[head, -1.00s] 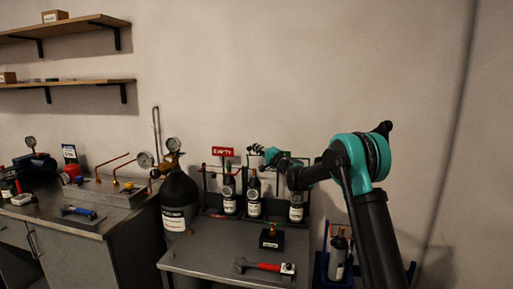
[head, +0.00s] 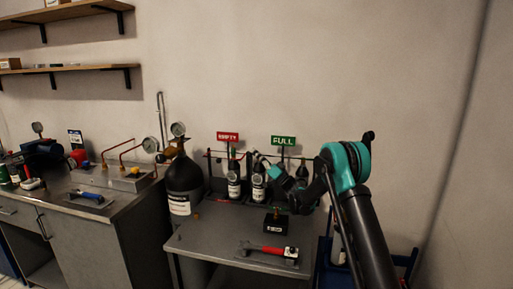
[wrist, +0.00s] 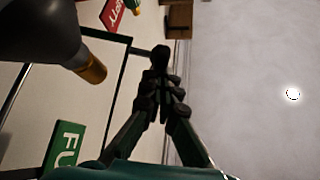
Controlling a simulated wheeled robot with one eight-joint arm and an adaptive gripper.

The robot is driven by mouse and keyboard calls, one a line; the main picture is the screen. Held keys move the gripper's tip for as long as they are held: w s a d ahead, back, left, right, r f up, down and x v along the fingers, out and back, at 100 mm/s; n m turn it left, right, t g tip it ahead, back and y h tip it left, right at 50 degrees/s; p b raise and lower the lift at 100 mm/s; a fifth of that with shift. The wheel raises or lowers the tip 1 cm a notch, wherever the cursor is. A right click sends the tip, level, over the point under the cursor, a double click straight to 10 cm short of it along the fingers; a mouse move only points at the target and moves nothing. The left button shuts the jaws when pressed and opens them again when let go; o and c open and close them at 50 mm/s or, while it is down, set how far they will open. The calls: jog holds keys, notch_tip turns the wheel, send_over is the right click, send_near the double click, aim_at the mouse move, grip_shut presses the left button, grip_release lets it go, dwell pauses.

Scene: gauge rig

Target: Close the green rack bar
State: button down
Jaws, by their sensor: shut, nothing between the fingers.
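The green rack under the green FULL sign (head: 284,141) stands at the back of the table. In the wrist view its dark green bar (wrist: 107,36) runs toward my fingertips. My gripper (wrist: 160,52) is shut and empty, with its tips very near the bar's end; I cannot tell whether they touch. In the head view my gripper (head: 261,158) is in front of the rack and partly hides it. A dark bottle with a brass neck (wrist: 92,69) is close at left in the wrist view. The bar's closed or open state is unclear.
The rack with the red EMPTY sign (head: 228,136) is left of the green one, with bottles (head: 234,186) in it. A black cylinder (head: 184,183) stands farther left.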

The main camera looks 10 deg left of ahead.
jog(key=shift+s+f+n+g+y, duration=0.1)
jog(key=shift+s+f+n+g, duration=0.1)
jog(key=shift+f+n+g, duration=0.4)
jog(key=shift+s+f+n+g+y, duration=0.1)
jog(key=shift+s+f+n, duration=0.15)
jog(key=shift+f, duration=0.7)
jog(key=shift+s+f+n+g+y, duration=0.15)
jog(key=shift+f+n+g, duration=0.25)
jog(key=shift+f, duration=0.45)
